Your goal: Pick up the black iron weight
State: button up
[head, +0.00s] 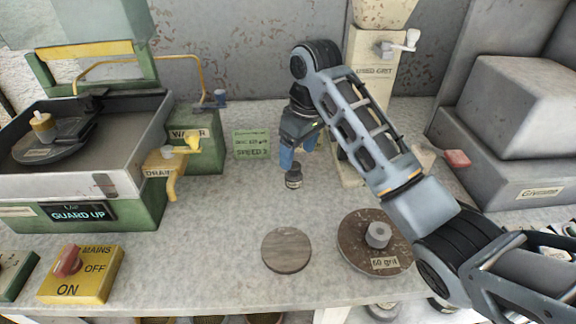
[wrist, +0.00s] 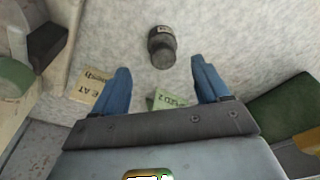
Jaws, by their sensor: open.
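The black iron weight (head: 293,177) is a small dark cylinder with a narrower knob on top. It stands on the speckled grey worktop, near the middle of the head view. In the wrist view the weight (wrist: 161,48) lies beyond the fingertips, near the top and centred between the two blue fingers. My gripper (head: 296,157) is just above and behind the weight in the head view. Its fingers are apart with nothing between them, as the wrist view of my gripper (wrist: 162,66) shows. The weight appears clear of both fingers.
A round grey disc (head: 286,250) and a brown disc marked 60 grit (head: 362,246) lie in front. A green card (head: 251,144) lies behind left. The green water box (head: 195,140) with yellow taps stands left, grey boxes (head: 520,95) right. The worktop left of the weight is clear.

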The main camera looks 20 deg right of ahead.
aim_at(295, 165)
jog(key=f, duration=0.7)
jog(key=shift+w+a+f+p, duration=0.1)
jog(key=shift+w+a+p, duration=0.25)
jog(key=shift+a+p, duration=0.05)
jog(key=shift+c, duration=0.2)
grip_shut()
